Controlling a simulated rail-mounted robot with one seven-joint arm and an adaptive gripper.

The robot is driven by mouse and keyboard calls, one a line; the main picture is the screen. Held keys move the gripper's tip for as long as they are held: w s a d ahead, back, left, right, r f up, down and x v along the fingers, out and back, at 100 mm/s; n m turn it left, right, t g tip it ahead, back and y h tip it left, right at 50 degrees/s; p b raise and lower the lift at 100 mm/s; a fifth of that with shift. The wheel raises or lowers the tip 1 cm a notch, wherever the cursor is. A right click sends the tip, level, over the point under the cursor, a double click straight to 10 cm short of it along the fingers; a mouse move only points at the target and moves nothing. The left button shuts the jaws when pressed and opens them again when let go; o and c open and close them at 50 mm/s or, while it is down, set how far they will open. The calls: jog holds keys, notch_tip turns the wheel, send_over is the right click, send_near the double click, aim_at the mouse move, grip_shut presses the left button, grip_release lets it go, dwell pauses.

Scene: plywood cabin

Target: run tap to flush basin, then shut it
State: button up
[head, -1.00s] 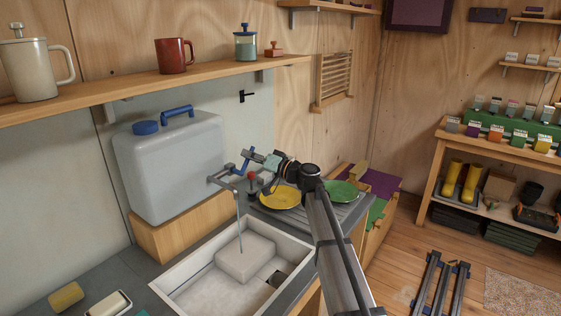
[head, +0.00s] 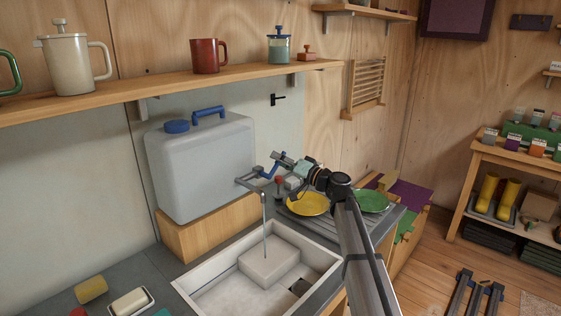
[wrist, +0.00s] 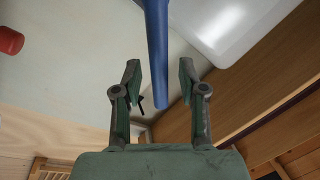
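The tap (head: 246,183) sticks out from the front of a translucent water container (head: 200,165), with a blue lever (head: 270,173) on it. A thin stream of water (head: 264,225) falls from its spout into the white basin (head: 190,284). A pale block-shaped piece (head: 270,262) and a dark square patch (head: 300,287) show inside the basin. My gripper (head: 279,160) is close by the lever. In the wrist view the blue lever (wrist: 157,50) lies between the two fingers of my gripper (wrist: 160,68), which are apart with visible gaps on both sides.
A yellow plate (head: 307,204) and a green plate (head: 371,201) lie on the draining area beside the basin, below my arm. A sponge (head: 90,289) and a soap dish (head: 131,302) sit at the left. A shelf (head: 190,82) with mugs runs above.

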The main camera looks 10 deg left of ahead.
jog(key=v, duration=1.2)
dwell(0.3)
